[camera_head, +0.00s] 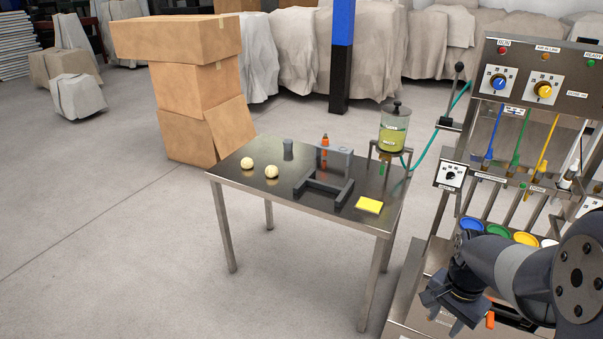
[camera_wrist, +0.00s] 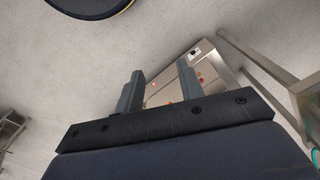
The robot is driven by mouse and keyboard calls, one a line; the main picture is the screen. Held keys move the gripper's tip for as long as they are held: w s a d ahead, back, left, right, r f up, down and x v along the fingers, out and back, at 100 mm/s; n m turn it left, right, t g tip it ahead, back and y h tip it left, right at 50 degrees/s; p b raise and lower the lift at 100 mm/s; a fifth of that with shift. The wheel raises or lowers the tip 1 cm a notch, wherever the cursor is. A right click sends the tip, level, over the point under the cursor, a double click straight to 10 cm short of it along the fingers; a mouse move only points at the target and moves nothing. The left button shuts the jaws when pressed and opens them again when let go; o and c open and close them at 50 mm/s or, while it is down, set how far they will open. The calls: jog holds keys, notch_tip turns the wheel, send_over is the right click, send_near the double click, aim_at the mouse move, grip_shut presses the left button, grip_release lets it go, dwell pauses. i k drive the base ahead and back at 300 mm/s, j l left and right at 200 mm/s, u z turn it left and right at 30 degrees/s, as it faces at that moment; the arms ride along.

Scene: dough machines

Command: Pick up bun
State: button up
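Two pale round buns lie on the metal table (camera_head: 232,177) in the head view. One bun (camera_head: 247,163) is near the table's left edge, and the other bun (camera_head: 271,172) is just to its right and nearer the front. My gripper (camera_head: 463,318) is at the lower right of the head view, in front of the machine and well apart from the table. In the wrist view my gripper (camera_wrist: 158,88) shows two fingers spread apart with nothing between them. No bun shows in the wrist view.
On the table stand a grey cylinder (camera_head: 288,149), a dark frame fixture (camera_head: 325,187), an orange-topped bottle (camera_head: 325,142) and a yellow pad (camera_head: 369,205). A jar (camera_head: 394,129) stands at its right. The dough machine (camera_head: 545,70) fills the right. Cardboard boxes (camera_head: 190,90) stand behind. Floor in front is clear.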

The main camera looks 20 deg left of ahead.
aim_at(270, 171)
jog(key=i+j+u, duration=0.55)
jog(key=i, duration=0.3)
jog(key=i+j+u, duration=0.25)
jog(key=i, duration=0.2)
jog(key=i+j, duration=0.1)
jog(key=i, duration=0.5)
jog(key=i+j+u, duration=0.1)
jog(key=i, duration=0.55)
